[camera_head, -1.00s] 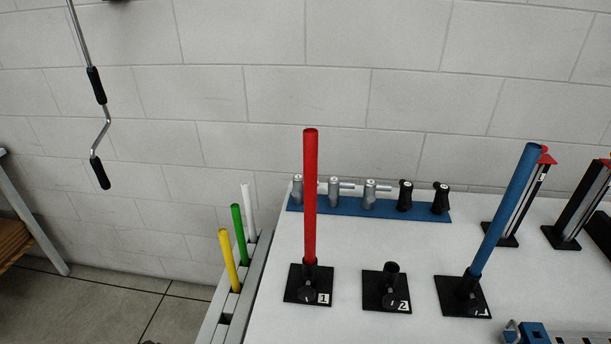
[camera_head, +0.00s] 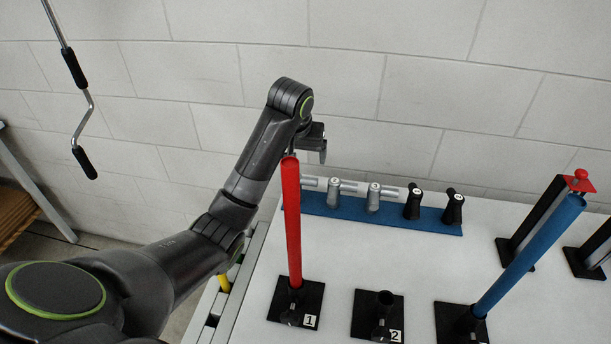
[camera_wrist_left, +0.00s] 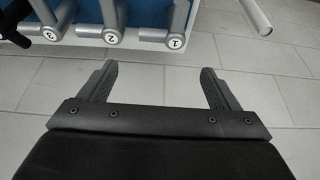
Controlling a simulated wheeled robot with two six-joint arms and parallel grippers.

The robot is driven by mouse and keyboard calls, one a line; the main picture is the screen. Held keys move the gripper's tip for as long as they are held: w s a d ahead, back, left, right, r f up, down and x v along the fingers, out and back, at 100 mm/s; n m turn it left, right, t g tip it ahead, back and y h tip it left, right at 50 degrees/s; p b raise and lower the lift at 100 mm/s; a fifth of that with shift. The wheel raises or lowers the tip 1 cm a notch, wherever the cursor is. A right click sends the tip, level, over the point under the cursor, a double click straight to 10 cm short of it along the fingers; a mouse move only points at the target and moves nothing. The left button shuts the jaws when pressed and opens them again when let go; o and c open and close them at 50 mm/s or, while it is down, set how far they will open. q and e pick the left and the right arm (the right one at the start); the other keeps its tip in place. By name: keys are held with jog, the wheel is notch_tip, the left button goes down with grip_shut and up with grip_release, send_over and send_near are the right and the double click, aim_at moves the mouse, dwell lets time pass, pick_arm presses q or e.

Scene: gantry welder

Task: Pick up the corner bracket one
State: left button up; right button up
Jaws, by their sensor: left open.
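Corner bracket one, a silver fitting with a round cap marked 1, is at the top of the left wrist view (camera_wrist_left: 177,38), in front of my open left gripper (camera_wrist_left: 159,70). The empty fingers point toward it and stand apart from it. In the head view my left gripper (camera_head: 317,145) is above the left end of the blue rack. There, the leftmost silver bracket (camera_head: 310,182) is mostly hidden behind the red tube. My right gripper is not in view.
The blue rack (camera_head: 340,208) also holds silver brackets two (camera_wrist_left: 114,34) and three (camera_wrist_left: 51,31), plus black ones (camera_head: 412,203). The red tube (camera_head: 293,225) stands upright close to my left arm. A tilted blue tube (camera_head: 530,255) stands at right. White table (camera_head: 480,225) shows between them.

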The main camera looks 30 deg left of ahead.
pick_arm(q)
notch_tip(320, 180, down, 2)
jog(key=b, duration=0.2)
jog(key=p, duration=0.2)
send_over(304, 184)
jog(key=s, duration=0.2)
notch_tip(304, 184, down, 5)
jog(key=x, duration=0.3)
jog(key=shift+w+d+f, duration=0.1)
jog(key=shift+w, duration=0.25)
jog(key=shift+w+f, duration=0.1)
jog(key=shift+f, duration=0.15)
jog(key=p+x, duration=0.1)
jog(key=x, duration=0.3)
jog(key=shift+f, duration=0.15)
jog(key=shift+w+f, duration=0.1)
jog(key=shift+f, duration=0.35)
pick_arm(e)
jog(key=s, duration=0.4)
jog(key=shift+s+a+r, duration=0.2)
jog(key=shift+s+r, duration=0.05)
pick_arm(q)
jog(key=c, duration=0.9)
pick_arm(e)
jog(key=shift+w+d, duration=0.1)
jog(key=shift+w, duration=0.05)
